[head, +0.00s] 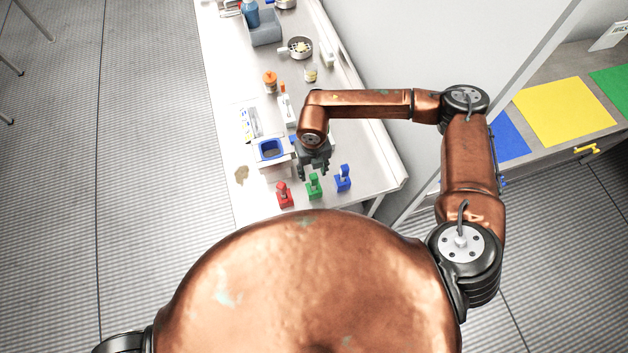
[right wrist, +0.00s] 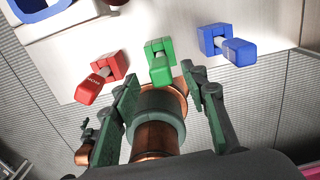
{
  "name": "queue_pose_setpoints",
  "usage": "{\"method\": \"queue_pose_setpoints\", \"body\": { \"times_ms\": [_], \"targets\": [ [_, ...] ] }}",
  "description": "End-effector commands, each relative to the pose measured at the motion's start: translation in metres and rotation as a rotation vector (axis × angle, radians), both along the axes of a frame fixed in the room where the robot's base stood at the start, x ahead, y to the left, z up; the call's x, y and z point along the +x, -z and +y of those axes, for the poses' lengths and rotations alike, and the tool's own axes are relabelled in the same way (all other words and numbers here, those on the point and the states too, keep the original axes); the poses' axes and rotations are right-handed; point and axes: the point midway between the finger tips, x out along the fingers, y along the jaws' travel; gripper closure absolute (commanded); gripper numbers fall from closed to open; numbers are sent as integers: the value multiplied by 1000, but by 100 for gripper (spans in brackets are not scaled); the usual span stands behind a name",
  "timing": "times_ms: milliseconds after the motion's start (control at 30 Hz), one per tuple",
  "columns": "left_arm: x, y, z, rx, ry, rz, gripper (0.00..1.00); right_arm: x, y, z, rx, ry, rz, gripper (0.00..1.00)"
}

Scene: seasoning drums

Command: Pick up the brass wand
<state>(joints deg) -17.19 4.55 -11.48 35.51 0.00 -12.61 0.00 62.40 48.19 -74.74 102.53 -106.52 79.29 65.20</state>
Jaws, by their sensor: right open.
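I cannot pick out a brass wand for certain in either view. My right gripper (head: 314,175) is above the near end of the pale table (head: 256,207), pointing down, with its fingers apart. In the right wrist view its green-grey fingers (right wrist: 160,78) are open. A copper cylinder with a dull green collar (right wrist: 155,115) shows between them; I cannot tell whether it is part of my body. Red (head: 284,196), green (head: 314,186) and blue (head: 343,179) blocks with handles stand just in front of the gripper, apart from it. My left gripper is not in view.
A blue-rimmed container (head: 271,150) stands left of the gripper. Farther along are an orange-capped jar (head: 270,78), a small jar (head: 311,74), a round pan (head: 299,46) and a blue bottle (head: 251,14). A wall borders the table's right. A brown patch (head: 241,175) lies near the left edge.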

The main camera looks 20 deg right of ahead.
Motion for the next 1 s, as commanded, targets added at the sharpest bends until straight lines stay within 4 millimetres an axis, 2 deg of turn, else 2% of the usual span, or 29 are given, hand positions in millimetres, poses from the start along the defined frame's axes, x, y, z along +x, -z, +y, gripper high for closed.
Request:
{"method": "queue_pose_setpoints", "body": {
  "times_ms": [67, 233, 500, 1000],
  "targets": [
    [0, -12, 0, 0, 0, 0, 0, -4, 10, -1, 0, 0, 5, 59],
    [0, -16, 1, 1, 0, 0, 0, -3, 31, -1, 2, -1, 2, 59],
    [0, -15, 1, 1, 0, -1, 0, -3, 36, -1, 2, -2, 2, 59],
    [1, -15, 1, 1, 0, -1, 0, -3, 36, -1, 3, -2, 2, 93]
  ]
}}
